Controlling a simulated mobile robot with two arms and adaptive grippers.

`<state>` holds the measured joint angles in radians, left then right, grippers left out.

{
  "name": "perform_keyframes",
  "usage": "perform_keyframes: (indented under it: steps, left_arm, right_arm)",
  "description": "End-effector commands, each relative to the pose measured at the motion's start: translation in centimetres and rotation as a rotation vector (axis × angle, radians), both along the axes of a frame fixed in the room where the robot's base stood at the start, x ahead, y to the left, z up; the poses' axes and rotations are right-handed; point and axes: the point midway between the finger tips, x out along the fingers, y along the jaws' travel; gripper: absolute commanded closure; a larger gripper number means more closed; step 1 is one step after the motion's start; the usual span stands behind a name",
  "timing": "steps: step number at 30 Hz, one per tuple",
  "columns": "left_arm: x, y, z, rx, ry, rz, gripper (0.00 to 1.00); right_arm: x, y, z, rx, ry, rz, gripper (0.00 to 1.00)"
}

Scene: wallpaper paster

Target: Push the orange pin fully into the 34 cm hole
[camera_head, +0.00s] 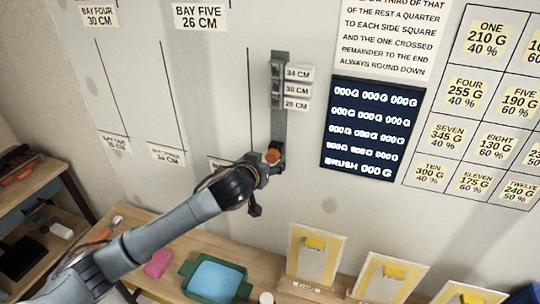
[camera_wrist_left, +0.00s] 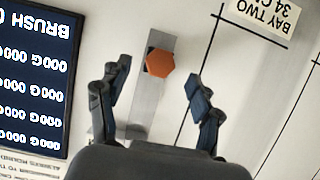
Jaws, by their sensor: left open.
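A grey metal strip (camera_head: 279,115) hangs upright on the wall, with small labels beside its upper part, the top one reading 34 CM (camera_head: 298,73). The orange pin (camera_head: 272,157) is near the strip's lower end, well below the labels. In the left wrist view the pin's six-sided head (camera_wrist_left: 160,63) shows against the strip (camera_wrist_left: 150,100). My left gripper (camera_wrist_left: 155,76) is open, its fingers spread on either side of the pin and apart from it. In the head view the left gripper (camera_head: 269,168) is at the strip's lower end. The holes cannot be made out. My right gripper is not in view.
A dark board (camera_head: 371,128) with white writing is right of the strip. Below is a wooden table (camera_head: 165,235) with a green tray (camera_head: 189,268), a pink block (camera_head: 158,263) and upright yellow-framed boards (camera_head: 315,258). The wall around the strip is mostly flat and free.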

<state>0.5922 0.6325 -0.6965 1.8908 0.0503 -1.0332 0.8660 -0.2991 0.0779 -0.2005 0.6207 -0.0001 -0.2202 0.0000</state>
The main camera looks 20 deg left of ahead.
Motion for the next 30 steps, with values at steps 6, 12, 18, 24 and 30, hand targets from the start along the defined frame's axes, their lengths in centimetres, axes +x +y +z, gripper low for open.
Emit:
perform_keyframes:
  steps: [6, 12, 18, 24, 30]
  left_arm:
    - [2.4, -0.1, -0.9, 0.001, -0.001, 0.001, 0.35]
    - [3.1, -0.1, -1.3, 0.001, -0.001, 0.0, 0.35]
    - [3.2, -0.1, -1.3, 0.001, -0.001, 0.0, 0.35]
    - [3.1, -0.1, -1.3, 0.001, -0.001, 0.0, 0.7]
    - [3.1, -0.1, -1.3, 0.001, 0.0, 0.0, 0.93]
  right_arm:
    - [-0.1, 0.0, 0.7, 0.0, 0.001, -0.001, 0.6]
    - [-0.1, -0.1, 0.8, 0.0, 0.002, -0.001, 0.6]
    - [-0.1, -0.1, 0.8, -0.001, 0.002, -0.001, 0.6]
    - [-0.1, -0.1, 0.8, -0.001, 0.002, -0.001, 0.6]
    - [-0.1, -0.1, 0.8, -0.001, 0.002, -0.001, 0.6]
